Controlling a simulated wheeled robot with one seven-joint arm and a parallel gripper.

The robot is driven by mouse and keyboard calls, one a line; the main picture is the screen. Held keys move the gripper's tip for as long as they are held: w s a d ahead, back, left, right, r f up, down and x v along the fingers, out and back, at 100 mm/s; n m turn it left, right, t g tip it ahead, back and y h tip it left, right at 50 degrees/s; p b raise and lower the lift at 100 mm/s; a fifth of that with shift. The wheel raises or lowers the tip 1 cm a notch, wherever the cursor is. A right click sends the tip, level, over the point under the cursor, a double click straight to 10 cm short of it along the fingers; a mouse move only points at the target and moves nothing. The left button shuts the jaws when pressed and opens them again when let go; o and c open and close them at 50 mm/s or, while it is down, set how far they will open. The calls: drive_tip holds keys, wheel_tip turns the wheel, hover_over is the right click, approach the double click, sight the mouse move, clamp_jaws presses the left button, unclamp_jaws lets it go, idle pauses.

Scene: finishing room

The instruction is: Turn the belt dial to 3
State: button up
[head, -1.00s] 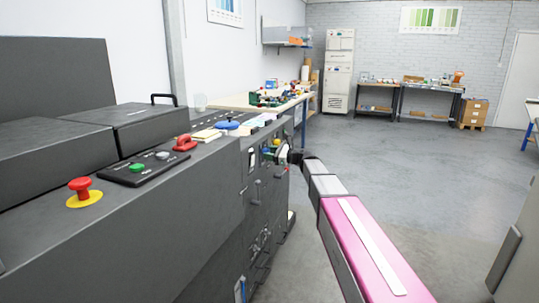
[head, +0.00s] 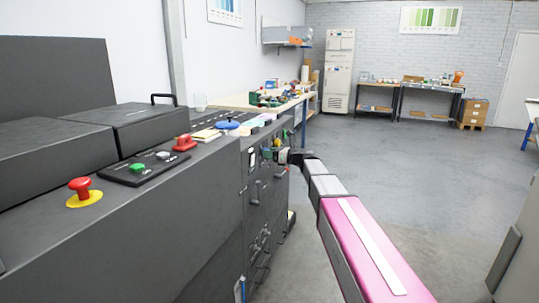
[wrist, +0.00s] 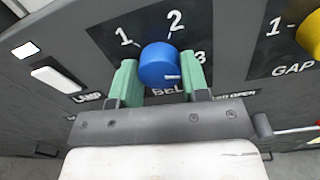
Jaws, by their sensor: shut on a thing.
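The belt dial (wrist: 158,63) is a blue round knob on a dark panel, with 1, 2 and 3 around it and a partly hidden "BEL..." label below. The white mark on its face points to the right, on the side of the 3; the right finger partly covers that side, so the exact setting is hard to tell. My gripper (wrist: 160,72) has its green fingers on both sides of the knob, shut on it. In the head view my gripper (head: 284,156) is at the machine's end panel, small and partly hidden.
A yellow knob (wrist: 311,36) labelled GAP is to the right on the panel. White switches (wrist: 55,79) are at the left. On the machine top are a red emergency button (head: 80,187) and a button box (head: 142,168).

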drive_tip(key=o, duration=0.9)
drive_tip(key=shift+d, duration=0.1)
drive_tip(key=v, duration=1)
drive_tip(key=shift+s+d, duration=0.2)
drive_tip(key=shift+d, duration=0.15)
